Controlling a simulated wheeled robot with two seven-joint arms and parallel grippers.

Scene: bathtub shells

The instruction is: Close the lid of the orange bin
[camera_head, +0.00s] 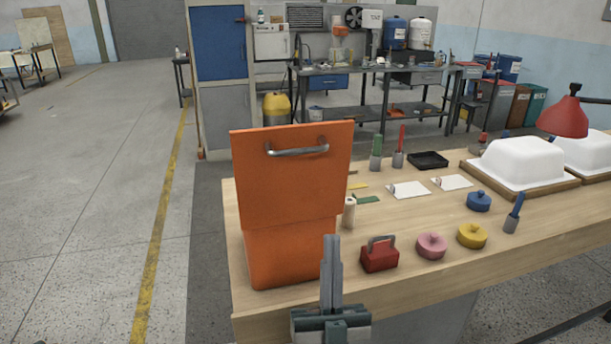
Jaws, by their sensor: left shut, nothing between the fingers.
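The orange bin (288,258) stands on the near left part of the wooden table. Its orange lid (285,190) stands up steeply, open, with a metal handle (297,151) near its top edge. The lid hides the bin's opening and inside. My left gripper (331,242) comes up from the bottom of the picture, fingers together and empty. In the picture its fingertips overlap the bin's lower right edge; I see no clear contact with the bin or lid. My right gripper is not in view.
On the table (405,215), a red box with a handle (380,254) is right of my gripper. Pink (431,246), yellow (472,236) and blue (479,201) round lidded pieces lie farther right. A white tub shell (518,162) is at the back right. Floor is free left of the table.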

